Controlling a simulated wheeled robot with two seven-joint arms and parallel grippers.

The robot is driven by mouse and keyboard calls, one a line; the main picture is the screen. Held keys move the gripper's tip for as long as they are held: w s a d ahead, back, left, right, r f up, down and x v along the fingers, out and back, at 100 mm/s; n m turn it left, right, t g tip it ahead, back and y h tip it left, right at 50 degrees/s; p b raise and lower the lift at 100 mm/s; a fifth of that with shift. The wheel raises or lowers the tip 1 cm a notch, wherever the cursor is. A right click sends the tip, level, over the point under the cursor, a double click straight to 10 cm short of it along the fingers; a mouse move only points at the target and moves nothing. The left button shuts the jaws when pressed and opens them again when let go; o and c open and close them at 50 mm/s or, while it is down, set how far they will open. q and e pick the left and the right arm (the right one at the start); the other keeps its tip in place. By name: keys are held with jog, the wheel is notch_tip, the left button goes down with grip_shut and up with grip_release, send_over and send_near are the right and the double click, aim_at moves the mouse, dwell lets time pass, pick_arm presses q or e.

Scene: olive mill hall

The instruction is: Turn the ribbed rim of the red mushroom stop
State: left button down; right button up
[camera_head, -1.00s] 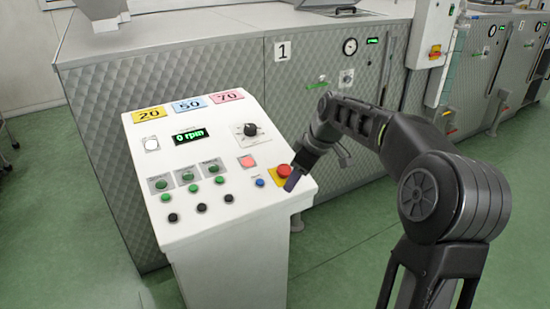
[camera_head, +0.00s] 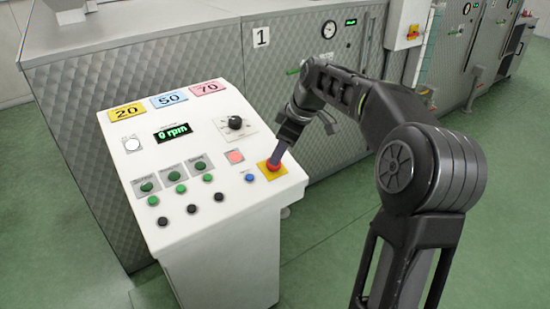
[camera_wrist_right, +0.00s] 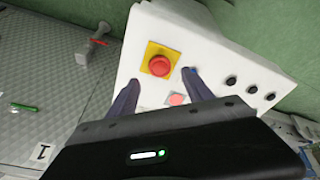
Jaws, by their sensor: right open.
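The red mushroom stop (camera_head: 271,166) sits on a yellow square plate (camera_head: 263,171) at the right front corner of the sloping white panel. It shows whole in the right wrist view (camera_wrist_right: 159,65), ahead of the fingertips. My right gripper (camera_head: 280,152) comes down over it from behind; a finger overlaps the stop in the head view. In the right wrist view my right gripper (camera_wrist_right: 160,82) is open, its two fingers apart with nothing between the tips. Whether a finger touches the stop I cannot tell. My left gripper is not in view.
The panel also has a black knob (camera_head: 235,122), a display reading 0 rpm (camera_head: 173,132) and several green and black buttons. A quilted metal machine (camera_head: 200,55) stands behind.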

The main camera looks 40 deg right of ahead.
jog(key=p+x, duration=0.1)
jog(key=x, duration=0.4)
jog(key=shift+w+a+f, duration=0.1)
jog(key=shift+w+f, duration=0.05)
jog(key=shift+f, duration=0.15)
jog(key=shift+c, duration=0.6)
grip_shut()
